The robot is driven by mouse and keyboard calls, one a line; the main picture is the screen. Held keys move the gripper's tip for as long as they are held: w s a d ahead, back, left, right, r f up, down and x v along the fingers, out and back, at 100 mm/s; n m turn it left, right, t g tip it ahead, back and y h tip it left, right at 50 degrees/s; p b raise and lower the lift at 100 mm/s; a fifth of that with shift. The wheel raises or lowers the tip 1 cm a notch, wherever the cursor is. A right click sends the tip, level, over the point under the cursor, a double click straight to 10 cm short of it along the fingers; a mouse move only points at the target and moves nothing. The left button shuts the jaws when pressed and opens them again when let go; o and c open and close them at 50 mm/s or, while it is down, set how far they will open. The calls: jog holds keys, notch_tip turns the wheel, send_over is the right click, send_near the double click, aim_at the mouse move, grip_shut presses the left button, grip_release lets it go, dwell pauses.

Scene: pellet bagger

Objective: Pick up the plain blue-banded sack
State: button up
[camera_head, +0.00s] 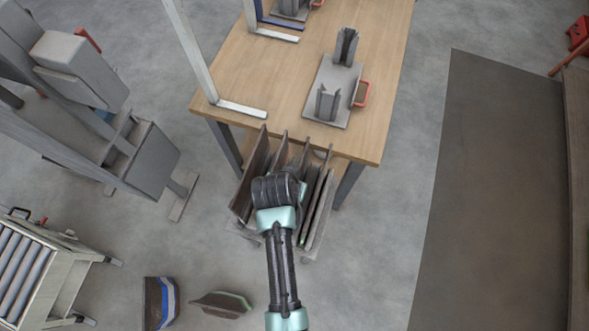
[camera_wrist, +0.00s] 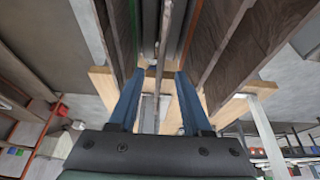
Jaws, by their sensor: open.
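A dark sack with a blue and a white band (camera_head: 160,303) lies on the floor at the bottom left of the head view. A second sack with a green band (camera_head: 222,304) lies just right of it. My gripper (camera_wrist: 158,76) is open in the wrist view, with its two fingers apart. It is over the rack of upright panels at the table end, well away from both sacks. In the head view my own wrist hides the fingertips. Neither sack can be made out in the wrist view.
Upright dark panels (camera_head: 253,175) stand in a rack close around my gripper. A wooden table (camera_head: 385,60) with metal fixtures stands behind it. A grey machine (camera_head: 140,165) and a roller conveyor (camera_head: 25,280) are at left. Open floor lies right of the rack.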

jog(key=shift+w+p+x, duration=0.2)
jog(key=shift+p+x, duration=0.25)
jog(key=shift+x, duration=1.5)
jog(key=shift+w+d+f, duration=0.1)
jog(key=shift+w+f, duration=0.15)
jog(key=shift+f, duration=0.25)
jog(key=shift+f, duration=0.25)
grip_shut()
